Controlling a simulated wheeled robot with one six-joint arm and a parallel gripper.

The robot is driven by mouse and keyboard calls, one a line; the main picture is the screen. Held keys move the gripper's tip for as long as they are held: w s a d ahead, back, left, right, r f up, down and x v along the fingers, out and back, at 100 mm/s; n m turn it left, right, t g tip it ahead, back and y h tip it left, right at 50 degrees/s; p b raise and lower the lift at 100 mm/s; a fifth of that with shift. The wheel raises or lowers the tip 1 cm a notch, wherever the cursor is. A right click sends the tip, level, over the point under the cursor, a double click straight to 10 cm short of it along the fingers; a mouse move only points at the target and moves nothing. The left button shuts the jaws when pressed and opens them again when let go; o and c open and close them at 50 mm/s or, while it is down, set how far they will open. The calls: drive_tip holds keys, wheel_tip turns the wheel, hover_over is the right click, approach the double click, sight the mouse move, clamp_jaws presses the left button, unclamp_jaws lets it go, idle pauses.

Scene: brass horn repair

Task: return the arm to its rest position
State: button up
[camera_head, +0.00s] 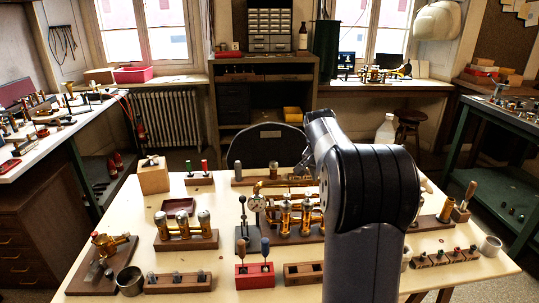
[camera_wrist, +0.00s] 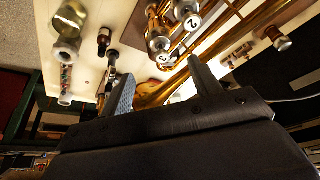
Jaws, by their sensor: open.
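My gripper (camera_wrist: 160,70) shows in the wrist view with its two dark fingers spread apart and nothing between them. Behind the gap lies brass horn tubing (camera_wrist: 150,97), with silver-capped valves (camera_wrist: 188,15) above it in the picture. I cannot tell how far the fingers are from the brass. In the head view my arm rises over the front right of the cream worktable (camera_head: 215,265) and bends at a dark joint. The arm hides most of my gripper there, along with part of the table. A horn's brass valve section (camera_head: 285,217) stands left of the arm.
A red block with tools (camera_head: 255,274), a metal cup (camera_head: 130,281), a valve stand (camera_head: 185,236) and a wooden block (camera_head: 153,176) crowd the table. A dark chair (camera_head: 266,145) stands behind it. Side benches flank it, left (camera_head: 75,125) and right (camera_head: 505,113).

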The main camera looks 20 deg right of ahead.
drive_tip(key=x, duration=1.1)
drive_tip(key=shift+a, duration=0.1)
drive_tip(key=shift+n+y, duration=0.3)
drive_tip(key=shift+n, duration=0.4)
